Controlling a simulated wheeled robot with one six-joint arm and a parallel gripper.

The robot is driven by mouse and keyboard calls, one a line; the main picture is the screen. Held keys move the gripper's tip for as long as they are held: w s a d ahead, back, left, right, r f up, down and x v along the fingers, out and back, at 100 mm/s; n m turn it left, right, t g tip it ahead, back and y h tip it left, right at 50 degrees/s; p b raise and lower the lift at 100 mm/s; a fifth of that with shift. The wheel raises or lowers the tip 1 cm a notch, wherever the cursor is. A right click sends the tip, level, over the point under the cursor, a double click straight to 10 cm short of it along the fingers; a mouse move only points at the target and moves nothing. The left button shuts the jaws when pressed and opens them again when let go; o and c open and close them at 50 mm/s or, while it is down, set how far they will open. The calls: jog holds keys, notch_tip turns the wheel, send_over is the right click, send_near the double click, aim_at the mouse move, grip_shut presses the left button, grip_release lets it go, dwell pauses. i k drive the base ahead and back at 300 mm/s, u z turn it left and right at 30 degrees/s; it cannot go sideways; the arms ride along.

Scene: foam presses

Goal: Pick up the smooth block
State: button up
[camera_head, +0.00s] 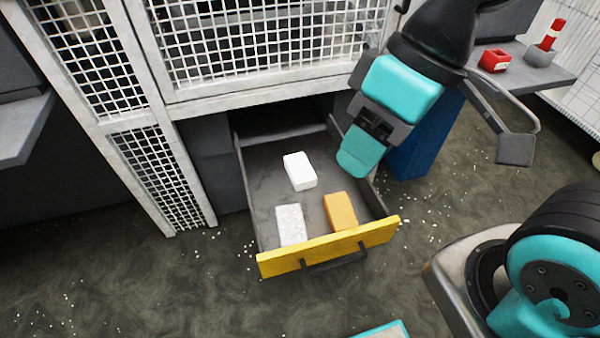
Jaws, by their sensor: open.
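An open drawer with a yellow front (328,247) holds three blocks. A plain white block (299,170) with an even, smooth-looking surface lies toward the back middle. A white block with a speckled, rough-looking face (291,224) lies at the front left. An orange block (340,211) lies at the front right and its surface also looks fairly even. My gripper (364,146), with turquoise and dark parts, is above the drawer's right side, right of the plain white block and apart from it. It is open and holds nothing. Part of its jaws is hidden by its own body.
A white mesh guard (260,45) rises behind and above the drawer. A blue container (425,138) stands right of the drawer. A grey shelf at the upper right bears a red box (494,60) and a grey holder (541,54). White bits litter the floor.

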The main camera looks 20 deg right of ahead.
aim_at(302, 176)
jog(key=z, duration=0.1)
jog(key=i, duration=0.65)
jog(key=u, duration=1.15)
